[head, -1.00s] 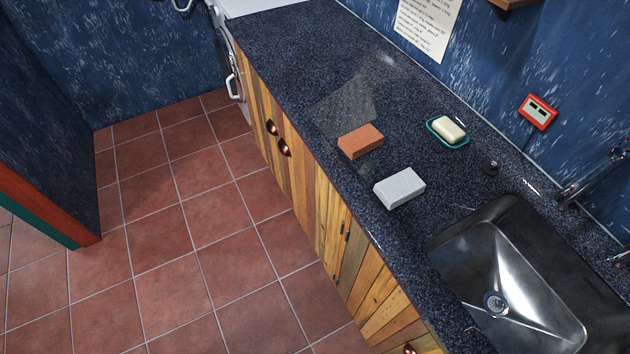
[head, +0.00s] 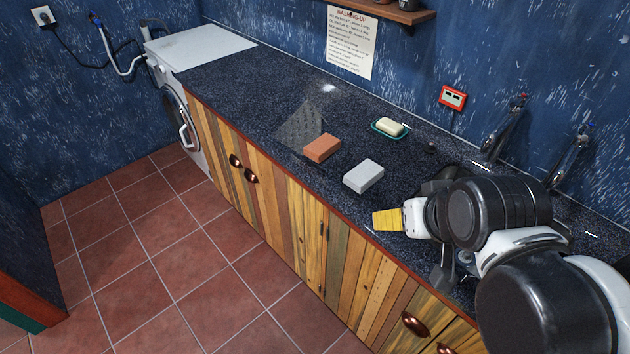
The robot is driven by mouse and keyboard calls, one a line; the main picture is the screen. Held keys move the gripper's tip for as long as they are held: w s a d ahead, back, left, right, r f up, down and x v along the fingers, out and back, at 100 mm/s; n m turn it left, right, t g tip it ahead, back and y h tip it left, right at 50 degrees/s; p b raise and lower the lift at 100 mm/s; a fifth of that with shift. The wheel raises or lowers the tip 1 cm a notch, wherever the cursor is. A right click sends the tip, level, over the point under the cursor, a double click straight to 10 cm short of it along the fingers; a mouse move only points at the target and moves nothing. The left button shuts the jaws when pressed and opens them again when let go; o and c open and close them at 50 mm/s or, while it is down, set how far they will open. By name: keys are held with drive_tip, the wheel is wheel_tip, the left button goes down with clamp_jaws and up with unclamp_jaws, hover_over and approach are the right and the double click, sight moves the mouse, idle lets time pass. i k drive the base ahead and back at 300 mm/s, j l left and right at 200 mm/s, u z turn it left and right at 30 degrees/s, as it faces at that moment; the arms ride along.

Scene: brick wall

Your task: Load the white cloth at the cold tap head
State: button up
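A white, block-shaped folded piece (head: 363,176), which I take as the white cloth, lies on the dark speckled counter (head: 260,95). Two taps stand on the right by the wall: one (head: 505,125) further left and one (head: 570,155) with a blue-marked top. The left tap's top shows some red, but it is small. My arm reaches in from the lower right, over the sink area. A yellow ridged piece (head: 388,220) sticks out left from its end, right of and below the white piece; I cannot tell whether it is held. My gripper's fingers are not clearly seen.
An orange-brown block (head: 322,148) lies left of the white piece. A green dish (head: 375,129) holds pale soap (head: 389,127). A small dark stopper (head: 430,148) stands nearby. My arm hides most of the sink. The counter's left part is clear up to the white washing machine (head: 200,46).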

sight(588, 129)
drive_tip(key=z, duration=1.45)
